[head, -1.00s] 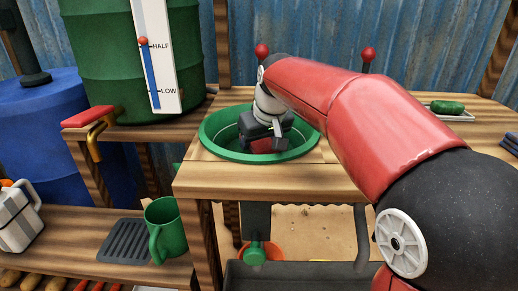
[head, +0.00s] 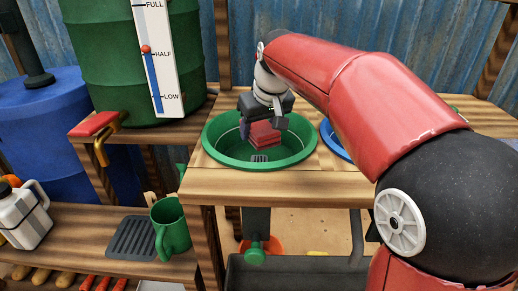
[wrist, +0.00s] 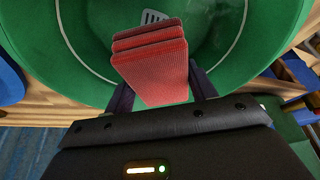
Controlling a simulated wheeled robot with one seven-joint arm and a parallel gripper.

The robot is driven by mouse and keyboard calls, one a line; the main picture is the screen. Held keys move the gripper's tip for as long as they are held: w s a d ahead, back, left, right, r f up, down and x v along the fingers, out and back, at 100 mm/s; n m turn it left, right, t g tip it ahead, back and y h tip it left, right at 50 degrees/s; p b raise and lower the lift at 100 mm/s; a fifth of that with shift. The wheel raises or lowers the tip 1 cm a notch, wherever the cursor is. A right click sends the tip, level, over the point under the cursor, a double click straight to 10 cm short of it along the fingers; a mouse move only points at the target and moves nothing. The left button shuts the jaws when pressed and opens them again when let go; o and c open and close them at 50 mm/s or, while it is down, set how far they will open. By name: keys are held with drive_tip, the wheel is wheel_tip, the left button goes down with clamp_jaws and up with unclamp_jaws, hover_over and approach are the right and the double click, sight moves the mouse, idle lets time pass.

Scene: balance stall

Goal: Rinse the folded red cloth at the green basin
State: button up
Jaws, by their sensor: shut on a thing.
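The folded red cloth (head: 264,134) is held in my gripper (head: 263,124), above the green basin (head: 222,158). In the wrist view the cloth (wrist: 150,62) sits between the two dark fingers of my gripper (wrist: 160,85), with its layered folds showing. The basin (wrist: 85,60) lies beneath it, with a pale line around its inside wall and a grey slotted drain (wrist: 154,16) at the bottom. The drain (head: 259,158) also shows in the head view below the cloth. I see no clear water surface in the basin.
A green barrel (head: 105,60) with a level gauge (head: 156,55) and a brass tap with a red handle (head: 95,125) stands at the left. A blue basin (head: 333,140) is partly hidden behind my arm. A green mug (head: 170,228) stands on the lower shelf.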

sight(259, 125)
drive_tip(key=shift+r, duration=2.75)
drive_tip(key=shift+r, duration=0.1)
drive_tip(key=shift+r, duration=1.9)
